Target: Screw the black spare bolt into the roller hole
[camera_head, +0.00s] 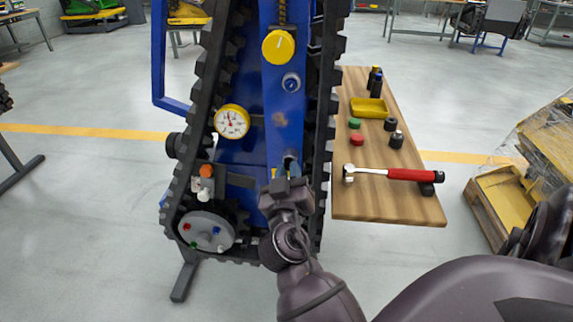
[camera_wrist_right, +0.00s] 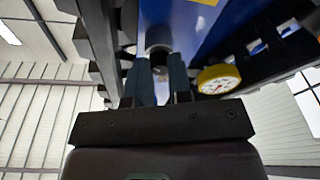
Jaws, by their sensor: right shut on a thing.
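My right gripper (camera_head: 287,177) is raised in front of the blue middle plate of the upright tracked carrier (camera_head: 262,130). It is shut on a small dark cylindrical thing, which shows between the fingertips in the right wrist view (camera_wrist_right: 159,61). The fingers (camera_wrist_right: 160,85) hide most of it, so I cannot tell whether it is the black spare bolt or whether it touches the carrier. A grey roller wheel (camera_head: 207,232) with red, green, blue and white spots sits low inside the left track. I cannot make out the roller hole. My left gripper is not in view.
Black rubber tracks (camera_head: 205,92) flank the blue plate closely. A dial gauge (camera_head: 232,121) and yellow knob (camera_head: 278,47) stick out. The wooden table (camera_head: 372,205) at right bears a red-handled hammer (camera_head: 405,174), a yellow tray (camera_head: 369,114) and several small coloured and black pieces.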

